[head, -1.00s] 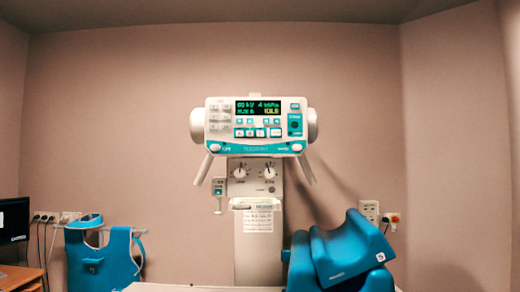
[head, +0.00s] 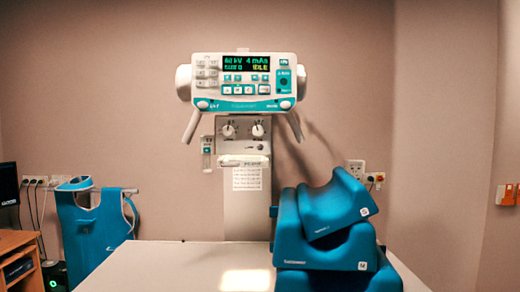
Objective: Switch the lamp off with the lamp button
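The white and teal control panel (head: 245,82) hangs at the top centre of the head view, on a pale column (head: 250,205). Its dark display (head: 246,63) is lit with green and yellow text that seems to end in "IDLE". Several small buttons surround the display. Two round knobs (head: 243,130) sit below the panel. I cannot tell which control is the lamp button. A bright rectangular light patch (head: 246,281) lies on the pale table (head: 170,268). Neither of my grippers is in view.
Blue foam cushions (head: 322,242) are stacked on the table at right. A blue apron (head: 95,232) hangs at left, near a wooden desk (head: 18,262) with a monitor (head: 8,184). Wall sockets (head: 356,169) and an orange-red box (head: 506,195) are on the wall.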

